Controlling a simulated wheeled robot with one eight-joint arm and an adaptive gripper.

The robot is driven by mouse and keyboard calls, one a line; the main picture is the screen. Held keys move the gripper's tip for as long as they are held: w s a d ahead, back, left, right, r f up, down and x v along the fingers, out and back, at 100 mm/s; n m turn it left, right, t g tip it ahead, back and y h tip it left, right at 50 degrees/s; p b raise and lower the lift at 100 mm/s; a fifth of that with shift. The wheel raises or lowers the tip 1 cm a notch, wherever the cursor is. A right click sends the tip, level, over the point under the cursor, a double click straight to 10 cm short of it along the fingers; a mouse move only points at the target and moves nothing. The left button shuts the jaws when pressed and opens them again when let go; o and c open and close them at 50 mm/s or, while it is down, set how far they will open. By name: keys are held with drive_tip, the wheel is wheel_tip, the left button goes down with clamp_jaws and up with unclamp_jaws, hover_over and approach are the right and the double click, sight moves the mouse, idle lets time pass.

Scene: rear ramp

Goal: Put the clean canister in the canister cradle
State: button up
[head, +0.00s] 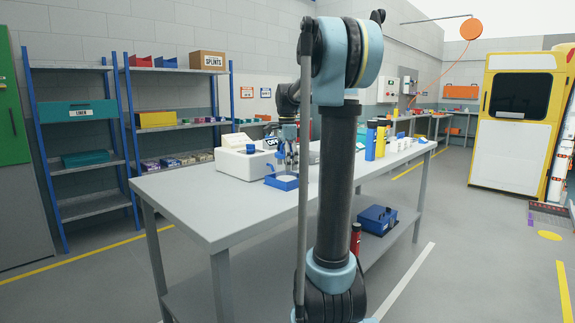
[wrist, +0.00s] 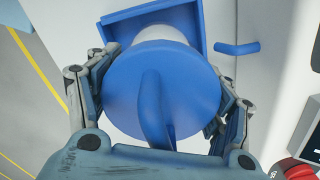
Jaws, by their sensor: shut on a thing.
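A canister with a round blue lid (wrist: 190,95), a raised blue handle and a white body (wrist: 165,33) fills the middle of the wrist view. My gripper (head: 288,165) is shut on it, with a finger on each side in the wrist view. A square blue tray-like holder (head: 284,184), perhaps the cradle, sits on the grey table. Its raised rim (wrist: 150,14) shows behind the canister in the wrist view. The canister overlaps the holder there; I cannot tell whether its base touches it. In the head view the canister is mostly hidden by my gripper.
A white device (head: 240,163) stands just left of the holder on the table (head: 205,205). A blue box (head: 377,219) is on the lower shelf. The table's near left part is clear.

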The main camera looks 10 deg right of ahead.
drive_tip(key=o, duration=1.3)
drive_tip(key=shift+c, duration=0.2)
wheel_tip(320, 180, up, 12)
drive_tip(key=shift+r, duration=0.1)
